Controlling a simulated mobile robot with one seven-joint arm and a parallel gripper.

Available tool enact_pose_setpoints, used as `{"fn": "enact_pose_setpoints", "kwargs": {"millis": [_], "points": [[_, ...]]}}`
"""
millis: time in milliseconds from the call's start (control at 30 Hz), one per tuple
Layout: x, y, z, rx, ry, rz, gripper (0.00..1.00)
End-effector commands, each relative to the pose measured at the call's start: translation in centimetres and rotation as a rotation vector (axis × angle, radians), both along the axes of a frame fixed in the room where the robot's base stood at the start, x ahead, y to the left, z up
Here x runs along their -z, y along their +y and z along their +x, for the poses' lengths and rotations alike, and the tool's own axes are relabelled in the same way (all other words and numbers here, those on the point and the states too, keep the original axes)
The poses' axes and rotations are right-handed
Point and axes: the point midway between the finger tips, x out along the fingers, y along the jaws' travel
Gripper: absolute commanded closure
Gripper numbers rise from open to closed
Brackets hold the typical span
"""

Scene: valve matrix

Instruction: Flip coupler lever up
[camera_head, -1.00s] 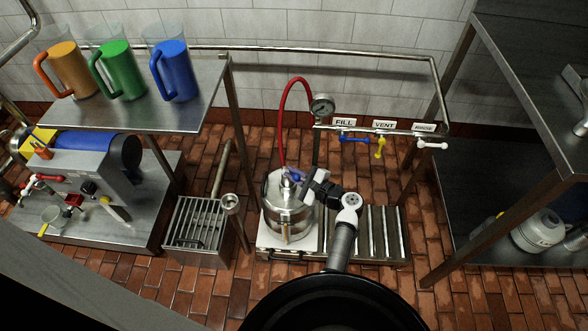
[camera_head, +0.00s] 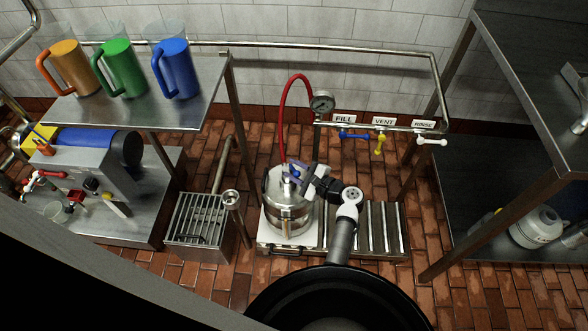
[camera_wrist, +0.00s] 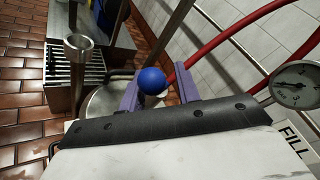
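The coupler sits on top of a steel keg (camera_head: 289,214), with a red hose rising behind it. Its lever ends in a blue ball knob (camera_wrist: 151,81), which shows small in the head view (camera_head: 295,173). My gripper (camera_wrist: 158,92) is at the coupler, with its two purple-grey fingers on either side of the knob. The fingers are open, with a gap visible at the right finger; contact at the left finger cannot be told. The lever's shaft is mostly hidden behind the knob and my gripper.
A pressure gauge (camera_head: 322,102) and the FILL, VENT and RINSE valves (camera_head: 380,143) are on the rail behind. A roller conveyor (camera_head: 372,228) lies right of the keg. A steel cup on a post (camera_head: 231,198) stands left. Shelves flank both sides.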

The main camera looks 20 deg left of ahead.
Motion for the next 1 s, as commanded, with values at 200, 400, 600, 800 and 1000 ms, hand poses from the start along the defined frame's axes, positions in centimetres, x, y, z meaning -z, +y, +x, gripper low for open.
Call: {"fn": "enact_pose_setpoints", "kwargs": {"millis": [200,400,600,800,1000], "points": [[-0.3,-3.4,-0.9,0.006,-0.002,-0.001,0.68],[-1.0,-7.8,-2.4,0.005,0.0,-0.001,0.68],[-1.6,-11.2,-3.4,0.003,-0.001,-0.001,0.68],[-1.9,-12.7,-3.9,0.002,0.001,0.0,0.68],[-2.0,-12.8,-4.0,0.0,0.001,0.0,0.68]]}}
